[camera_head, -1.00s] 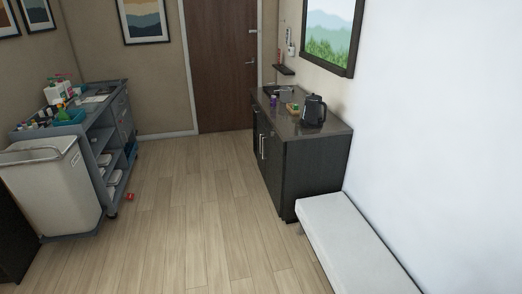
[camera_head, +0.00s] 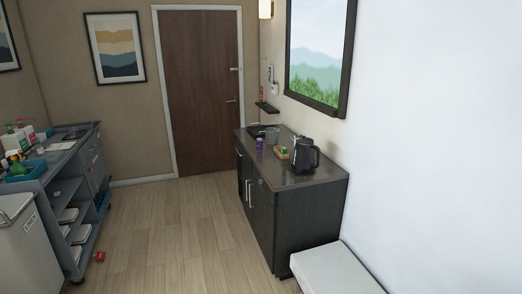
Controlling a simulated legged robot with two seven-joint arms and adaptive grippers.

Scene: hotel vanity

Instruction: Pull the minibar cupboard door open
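The dark minibar cupboard (camera_head: 308,218) stands against the right wall, some way ahead of me. Its door front (camera_head: 262,222) faces left toward the open floor and is seen at a steep angle. Two pale vertical handles (camera_head: 250,193) sit close together near the middle of the front. The doors look shut. A black kettle (camera_head: 305,155), a purple item (camera_head: 259,144) and a small box with green on it (camera_head: 283,152) stand on the cupboard's top. Neither of my grippers shows in the view.
A white bench (camera_head: 335,270) stands against the near end of the cupboard. A housekeeping cart (camera_head: 88,212) with a hamper (camera_head: 28,245) is on the left. A small red object (camera_head: 100,257) lies on the floor beside it. The wooden floor (camera_head: 185,235) between is clear.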

